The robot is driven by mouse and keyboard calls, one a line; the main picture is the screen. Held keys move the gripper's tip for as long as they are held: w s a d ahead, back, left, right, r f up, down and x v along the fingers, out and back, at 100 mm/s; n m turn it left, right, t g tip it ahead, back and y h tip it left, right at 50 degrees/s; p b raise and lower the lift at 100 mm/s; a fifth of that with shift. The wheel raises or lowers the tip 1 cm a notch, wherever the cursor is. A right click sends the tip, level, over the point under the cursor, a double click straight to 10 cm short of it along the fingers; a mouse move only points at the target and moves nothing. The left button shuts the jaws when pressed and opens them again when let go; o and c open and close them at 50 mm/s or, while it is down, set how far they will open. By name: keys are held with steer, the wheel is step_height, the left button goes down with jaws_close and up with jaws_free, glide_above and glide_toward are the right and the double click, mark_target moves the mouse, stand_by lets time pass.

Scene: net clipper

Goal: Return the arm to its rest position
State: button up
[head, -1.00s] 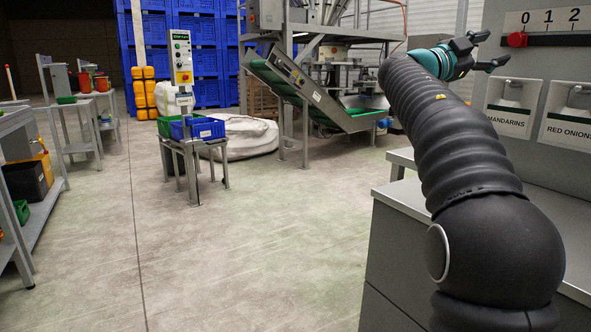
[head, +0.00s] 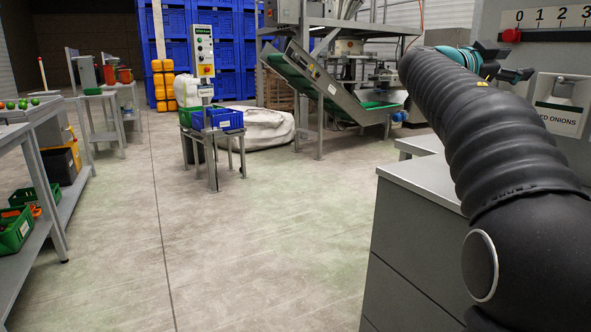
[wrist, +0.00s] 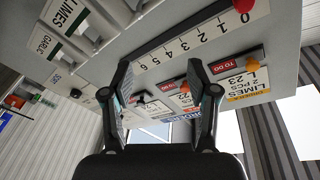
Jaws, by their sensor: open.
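My gripper (head: 504,62) is at the far end of my black sleeved arm, at the upper right of the head view. It stands in front of the grey panel with the number strip (head: 550,17). In the wrist view my gripper (wrist: 163,97) has its two dark fingers spread apart with nothing between them. Beyond the fingers, the panel shows tilted, with a number scale and orange and white order cards (wrist: 247,87). My arm hides part of the panel and counter in the head view.
A grey counter (head: 415,190) stands close below my arm. A red knob (head: 511,35) and a bin labelled red onions (head: 560,105) are on the panel. A small table with a blue crate (head: 217,118) stands mid-floor. Shelving (head: 45,240) lines the left. The floor between is clear.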

steer(key=s+a+f+n+y, duration=0.6)
steer(key=s+a+f, duration=0.3)
steer(key=f, duration=0.5)
steer(key=s+a+f+n+y, duration=0.6)
steer(key=s+a+f+n, duration=0.2)
steer(key=s+f, duration=0.3)
steer(key=s+a+f+n+y, duration=0.6)
steer(key=s+a+f, duration=0.4)
steer(key=f, duration=0.8)
steer(key=shift+s+n, duration=0.55)
steer(key=shift+n, duration=0.25)
steer(key=c, duration=0.3)
steer(key=shift+d, duration=0.1)
steer(key=shift+c, duration=0.2)
